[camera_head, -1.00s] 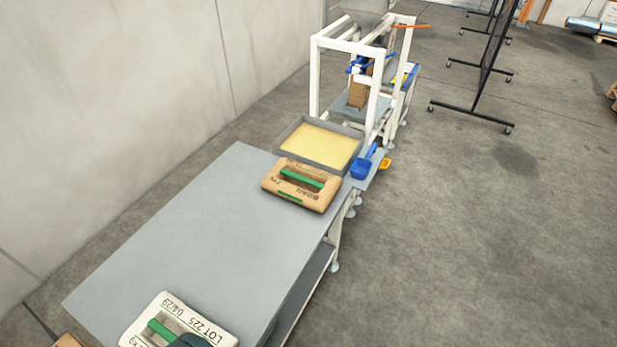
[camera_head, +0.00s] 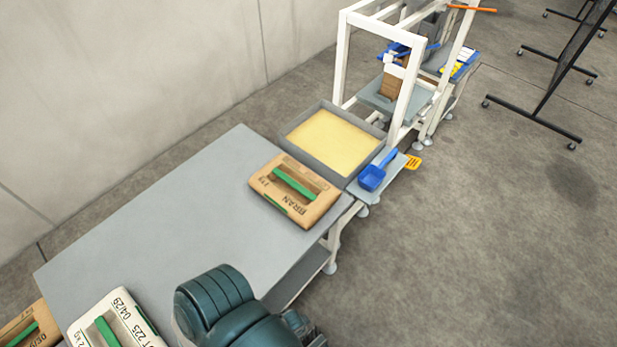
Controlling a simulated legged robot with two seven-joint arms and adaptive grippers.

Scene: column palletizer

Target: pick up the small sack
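A brown sack (camera_head: 295,190) printed BRAN, with a green handle strip, lies flat at the far end of the grey table (camera_head: 160,230). A white sack (camera_head: 117,318) printed LOT 225 04/29, also with a green strip, lies at the table's near left end, cut by the lower edge. Another brown sack (camera_head: 28,328) shows partly at the lower left corner. I cannot tell for sure which is the small sack. A dark teal link of my arm covers the near table edge, just right of the white sack. Neither of my grippers shows.
A grey tray (camera_head: 360,130) of yellow grain stands beyond the BRAN sack, with a blue scoop (camera_head: 376,171) beside it. A white frame (camera_head: 343,60) stands behind. The table's middle is clear. Open floor and black screens (camera_head: 575,70) lie to the right.

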